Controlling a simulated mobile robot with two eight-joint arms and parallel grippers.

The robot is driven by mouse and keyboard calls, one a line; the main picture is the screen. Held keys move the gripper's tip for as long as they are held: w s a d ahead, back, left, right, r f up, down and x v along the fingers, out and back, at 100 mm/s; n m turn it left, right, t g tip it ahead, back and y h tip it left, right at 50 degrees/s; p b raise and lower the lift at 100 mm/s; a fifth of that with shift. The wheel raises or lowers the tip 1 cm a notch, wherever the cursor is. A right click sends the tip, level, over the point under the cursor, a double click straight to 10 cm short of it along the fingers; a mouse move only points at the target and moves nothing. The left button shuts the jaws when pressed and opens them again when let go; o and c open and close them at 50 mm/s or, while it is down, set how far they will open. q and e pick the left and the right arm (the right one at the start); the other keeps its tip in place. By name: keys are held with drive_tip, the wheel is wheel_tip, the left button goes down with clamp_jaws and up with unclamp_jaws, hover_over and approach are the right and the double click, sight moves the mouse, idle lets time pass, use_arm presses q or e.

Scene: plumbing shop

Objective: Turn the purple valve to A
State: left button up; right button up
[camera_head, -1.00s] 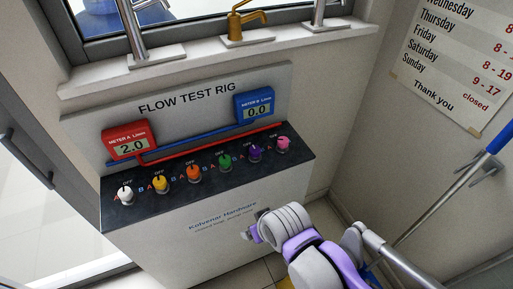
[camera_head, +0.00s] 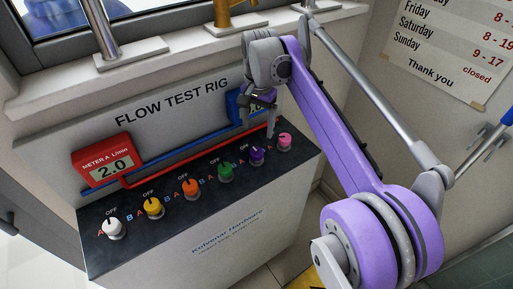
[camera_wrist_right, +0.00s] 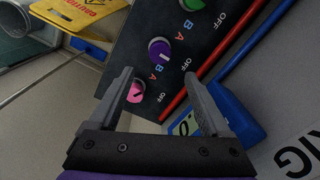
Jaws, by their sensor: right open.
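The purple valve (camera_head: 257,154) is a small round knob on the dark top of the flow test rig, between the green and pink knobs. It also shows in the wrist view (camera_wrist_right: 159,50), just beyond my fingertips, with letters B and A beside it. Which mark it points to is too small to tell. My right gripper (camera_head: 258,126) is open and empty above the purple and pink end of the row. In the wrist view the right gripper (camera_wrist_right: 158,76) has its fingers spread, with the pink knob (camera_wrist_right: 135,91) close to the left finger. My left gripper is not in view.
White (camera_head: 113,229), yellow (camera_head: 152,208), orange (camera_head: 191,190) and green (camera_head: 226,172) knobs continue the row leftward. The red meter A (camera_head: 106,165) reads 2.0. Blue meter B (camera_head: 233,105) is mostly hidden by my gripper. Taps stand on the ledge behind the rig.

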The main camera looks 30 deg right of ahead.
sight(257, 151)
wheel_tip(257, 151, down, 10)
drive_tip(key=shift+r+b, duration=0.1)
drive_tip(key=shift+b, duration=0.35)
drive_tip(key=shift+a, duration=0.1)
clamp_jaws()
